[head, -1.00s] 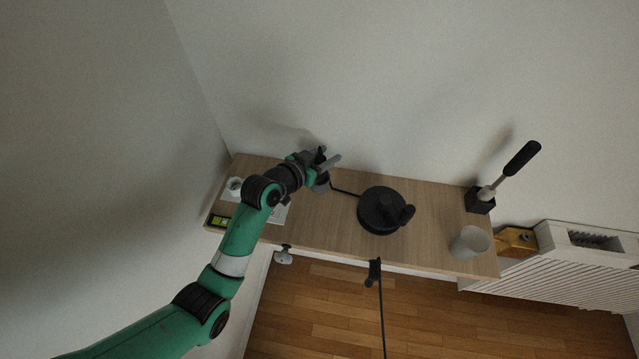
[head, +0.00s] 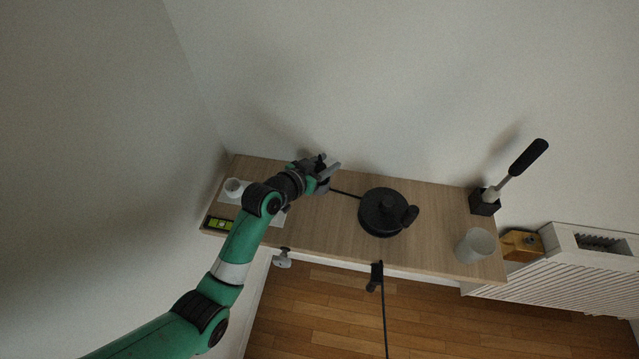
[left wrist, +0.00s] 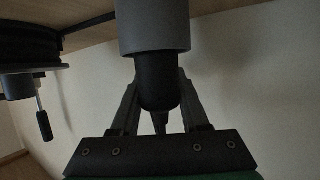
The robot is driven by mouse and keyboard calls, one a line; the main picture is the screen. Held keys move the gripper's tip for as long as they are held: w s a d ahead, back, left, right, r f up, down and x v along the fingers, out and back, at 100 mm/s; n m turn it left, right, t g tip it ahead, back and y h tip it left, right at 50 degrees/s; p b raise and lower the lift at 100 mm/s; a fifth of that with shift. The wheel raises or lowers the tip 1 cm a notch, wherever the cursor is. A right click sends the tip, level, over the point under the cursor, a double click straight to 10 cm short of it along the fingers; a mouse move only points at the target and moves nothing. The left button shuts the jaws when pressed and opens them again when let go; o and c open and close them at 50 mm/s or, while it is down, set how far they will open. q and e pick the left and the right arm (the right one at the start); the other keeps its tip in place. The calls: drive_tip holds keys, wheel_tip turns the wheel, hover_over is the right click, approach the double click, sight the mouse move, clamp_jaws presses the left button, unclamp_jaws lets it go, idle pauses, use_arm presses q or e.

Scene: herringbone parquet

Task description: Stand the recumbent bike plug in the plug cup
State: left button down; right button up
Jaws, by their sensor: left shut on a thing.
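My left gripper (head: 326,172) is over the back left part of the wooden shelf. In the left wrist view its fingers (left wrist: 160,105) are shut on the black plug (left wrist: 157,78). The plug's other end runs into the open mouth of a grey cylinder that looks like the plug cup (left wrist: 153,30). How deep it sits there is hidden. In the head view the cup (head: 322,188) shows only in part beneath the gripper. My right gripper is not in view.
A black round reel (head: 378,215) stands mid-shelf, with a black cable (head: 345,193) leading toward the gripper. A pale cup (head: 475,246) and a black block with a handled tool (head: 486,203) stand at right. A level (head: 220,224) lies front left. A wall is behind.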

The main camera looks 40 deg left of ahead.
use_arm(q)
drive_tip(key=shift+f, duration=0.25)
drive_tip(key=shift+c, duration=1.6)
unclamp_jaws()
drive_tip(key=shift+r, duration=0.1)
wheel_tip(320, 180, up, 10)
drive_tip(key=p, duration=0.9)
drive_tip(key=p+v, duration=0.6)
drive_tip(key=v, duration=0.5)
drive_tip(key=shift+s, duration=0.25)
